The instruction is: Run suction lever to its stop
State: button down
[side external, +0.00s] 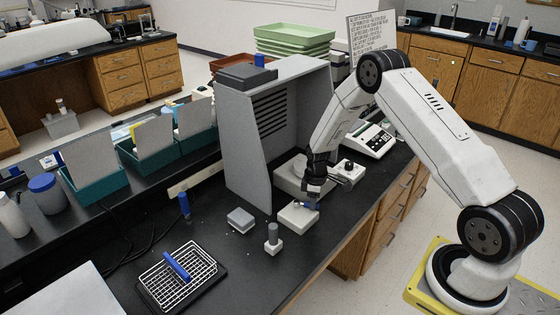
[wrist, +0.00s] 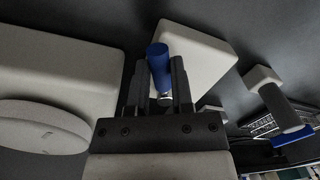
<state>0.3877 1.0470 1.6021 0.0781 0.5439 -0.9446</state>
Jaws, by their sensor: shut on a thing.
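The suction lever has a blue handle (wrist: 158,65) and rises from a white box-shaped unit (side external: 297,217) on the black bench. In the wrist view the white unit (wrist: 207,55) lies behind the handle. My gripper (side external: 309,203) reaches down to the right end of the unit. In the wrist view my gripper (wrist: 164,92) is shut on the lever, with one dark finger on each side and the blue end standing out beyond them. A bit of blue also shows at the fingertips in the side view. The lever's pivot and stop are hidden.
A pale boxy device (side external: 290,178) stands close behind under the grey hood (side external: 244,145); its round disc (wrist: 40,125) fills the wrist view's left. A grey post on a base (side external: 273,241) and a small grey box (side external: 240,220) stand nearby. A wire rack (side external: 180,277) lies front left.

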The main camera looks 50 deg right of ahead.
aim_at(303, 217)
jog(key=shift+a+m, duration=0.15)
jog(key=shift+m, duration=0.25)
jog(key=shift+s+a+m, duration=0.2)
jog(key=shift+a+m, duration=0.15)
jog(key=shift+m, duration=0.45)
jog(key=m, duration=0.1)
jog(key=a+m, duration=0.1)
jog(key=m, duration=0.1)
jog(key=shift+s+a+m, duration=0.15)
jog(key=shift+a+m, duration=0.15)
jog(key=m, duration=0.1)
jog(key=a+m, duration=0.1)
jog(key=m, duration=0.1)
jog(key=a+m, duration=0.1)
jog(key=m, duration=0.1)
jog(key=shift+w+a+t, duration=0.15)
jog(key=shift+w+t, duration=0.15)
jog(key=shift+t, duration=0.1)
jog(key=c, duration=0.5)
grip_release()
